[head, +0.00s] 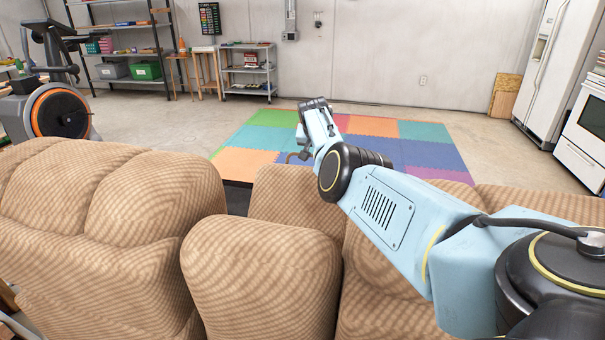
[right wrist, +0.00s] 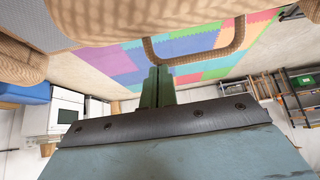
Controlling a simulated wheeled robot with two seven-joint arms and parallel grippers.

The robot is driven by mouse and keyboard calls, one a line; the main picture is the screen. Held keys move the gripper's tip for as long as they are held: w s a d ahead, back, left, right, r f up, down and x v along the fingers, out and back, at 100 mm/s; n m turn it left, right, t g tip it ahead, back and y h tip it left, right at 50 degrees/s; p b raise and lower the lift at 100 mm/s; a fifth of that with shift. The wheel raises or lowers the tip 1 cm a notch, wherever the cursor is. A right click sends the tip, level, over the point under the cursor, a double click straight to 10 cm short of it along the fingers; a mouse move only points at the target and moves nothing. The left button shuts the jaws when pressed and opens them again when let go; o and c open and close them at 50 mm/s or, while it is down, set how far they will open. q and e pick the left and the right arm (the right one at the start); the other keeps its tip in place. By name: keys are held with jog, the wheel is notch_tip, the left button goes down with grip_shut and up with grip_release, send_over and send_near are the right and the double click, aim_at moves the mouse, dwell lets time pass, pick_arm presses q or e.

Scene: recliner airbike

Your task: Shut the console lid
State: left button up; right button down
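The recliner is tan and patterned, its backs facing me in the head view. A padded block (head: 262,275) stands between the seat backs, and another tan padded piece (head: 296,205) rises behind it. I cannot tell for certain which of these is the console lid; the console's opening is hidden. My right arm reaches over the recliner from the right. In the right wrist view my right gripper (right wrist: 157,85) has its fingers together, with nothing seen between them. A curved tan upholstered band (right wrist: 195,57) shows beyond the fingertips; contact cannot be told. My left gripper is not in view.
Coloured foam mats (head: 262,137) cover the floor beyond the recliner. An exercise bike (head: 62,112) stands at the left, shelves (head: 120,40) at the back left. A white fridge (head: 553,60) and an oven (head: 585,135) stand at the right. The floor between is open.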

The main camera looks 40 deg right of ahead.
jog(key=shift+s+d+f+b, duration=0.1)
jog(key=shift+d+f+b, duration=0.35)
jog(key=shift+b, duration=0.35)
jog(key=shift+a+r, duration=0.1)
